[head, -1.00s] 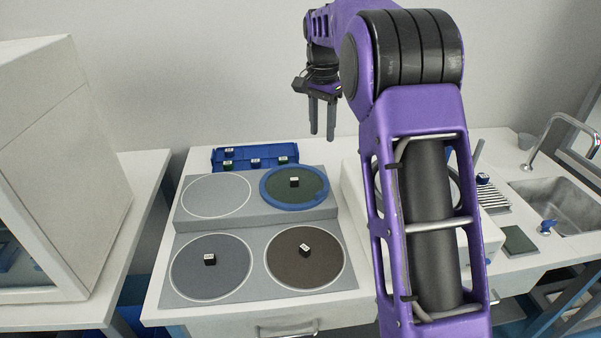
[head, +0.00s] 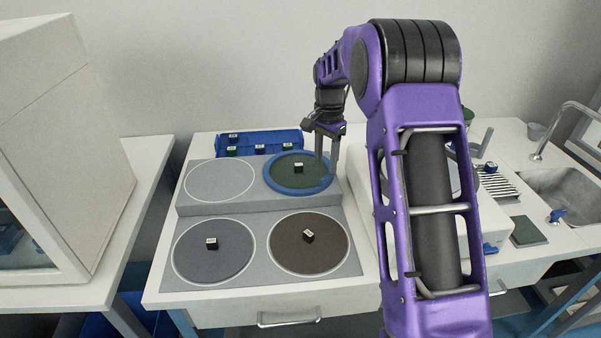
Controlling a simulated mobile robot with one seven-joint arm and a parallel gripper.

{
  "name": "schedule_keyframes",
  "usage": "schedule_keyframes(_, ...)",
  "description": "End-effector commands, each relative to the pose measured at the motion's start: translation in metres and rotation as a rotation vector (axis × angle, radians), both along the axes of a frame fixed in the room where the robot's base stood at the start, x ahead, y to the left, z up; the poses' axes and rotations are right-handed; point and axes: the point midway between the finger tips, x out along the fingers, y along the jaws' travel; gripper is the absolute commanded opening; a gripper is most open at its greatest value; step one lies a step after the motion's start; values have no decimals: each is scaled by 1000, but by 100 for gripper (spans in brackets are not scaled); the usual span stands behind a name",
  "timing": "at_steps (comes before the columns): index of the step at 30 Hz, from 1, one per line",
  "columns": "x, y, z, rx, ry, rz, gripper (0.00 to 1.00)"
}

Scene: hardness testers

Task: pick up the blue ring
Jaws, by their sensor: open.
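The blue ring (head: 272,186) lies around the dark green disc at the back right of the grey stepped plate, on the raised step. A small black block with a white top (head: 298,167) sits on the disc inside the ring. My gripper (head: 327,165) is open, fingers pointing down, at the right side of the ring. The fingers overlap the ring's right rim in the picture. I cannot tell whether they touch it or straddle its rim. Part of the right rim is hidden behind the fingers.
The stepped plate (head: 262,228) has a pale disc, a grey disc (head: 213,250) and a brown disc (head: 309,243), the latter two with small blocks. A blue bin (head: 262,138) stands behind. A white box is partly behind my arm. A sink (head: 565,190) is at right.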

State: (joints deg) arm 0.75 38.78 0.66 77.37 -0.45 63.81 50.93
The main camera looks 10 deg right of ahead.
Motion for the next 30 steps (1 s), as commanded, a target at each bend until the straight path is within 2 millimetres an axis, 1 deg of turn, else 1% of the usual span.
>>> schedule_keyframes(6, 0, -1, -34, 1, 3, 1, 48)
schedule_keyframes(9, 0, -1, -45, 0, 3, 1, 48)
schedule_keyframes(16, 1, -1, -47, 0, 0, 0, 48)
schedule_keyframes(17, 1, -1, -47, 0, 0, 0, 44)
schedule_keyframes(18, 1, -1, -47, 0, 0, 0, 37)
schedule_keyframes(20, 1, -1, -47, -1, 1, 0, 26)
schedule_keyframes(24, 1, -1, -47, -1, 1, 0, 1)
schedule_keyframes(30, 1, -1, -47, -1, 1, 0, 0)
